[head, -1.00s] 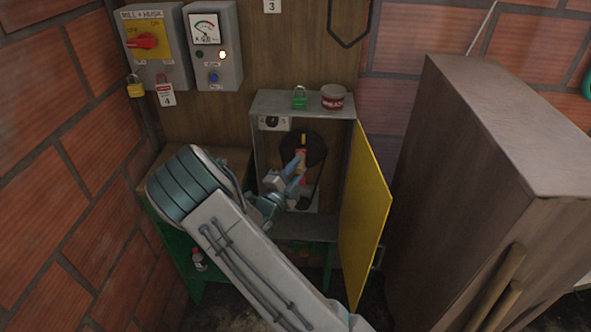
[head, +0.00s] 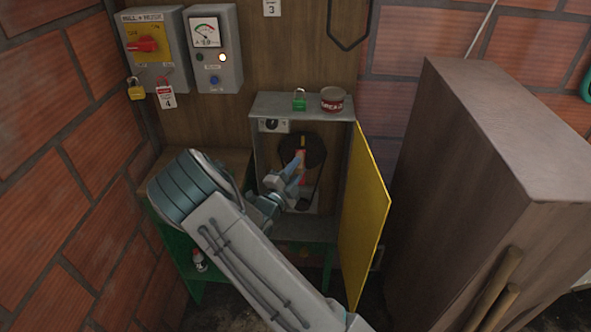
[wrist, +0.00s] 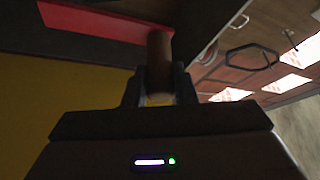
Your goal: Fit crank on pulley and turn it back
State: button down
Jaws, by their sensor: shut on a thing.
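The black pulley (head: 318,148) is a dark disc inside the open grey box. The red crank (head: 301,152) stands nearly upright in front of it; I cannot tell from here whether its hub is fully seated. My gripper (head: 297,168) reaches into the box from the left and is in front of the crank. In the wrist view my gripper (wrist: 159,88) is shut on the brown wooden handle of the crank (wrist: 159,58). The red crank arm (wrist: 92,20) runs left from the handle.
The yellow door (head: 365,220) stands open on the right of the grey box (head: 262,105). A green padlock (head: 299,98) and a red tin (head: 332,99) sit on top. A brown cabinet (head: 470,170) stands at the right. Control boxes (head: 213,50) hang at upper left.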

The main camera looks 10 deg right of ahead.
jog(key=shift+w+d+p, duration=0.3)
jog(key=shift+w, duration=0.5)
jog(key=shift+w+d+p, duration=0.25)
jog(key=shift+w+p, duration=0.05)
jog(key=shift+w, duration=0.5)
dwell(1.6)
jog(key=shift+w+a+f+n+t+p, duration=0.1)
jog(key=shift+w+a+n+t+p, duration=0.15)
jog(key=shift+a+n+t+p, duration=0.5)
jog(key=shift+a+n+b, duration=0.15)
jog(key=shift+n+b, duration=0.2)
jog(key=shift+n, duration=0.1)
jog(key=shift+w+a+f+n+t, duration=0.1)
jog(key=shift+a+f+n+t, duration=0.05)
jog(key=shift+a+n, duration=0.3)
jog(key=shift+w+a+f+n+t, duration=0.1)
jog(key=shift+a+n, duration=0.1)
jog(key=shift+n, duration=0.35)
jog(key=shift+w+a+f+n+t+y, duration=0.15)
jog(key=shift+a+f+n+t+y, duration=0.1)
jog(key=shift+a+n+t, duration=0.25)
jog(key=shift+w+a+f+n+t+y, duration=0.15)
jog(key=shift+a+n+t+y, duration=0.15)
jog(key=shift+n, duration=0.4)
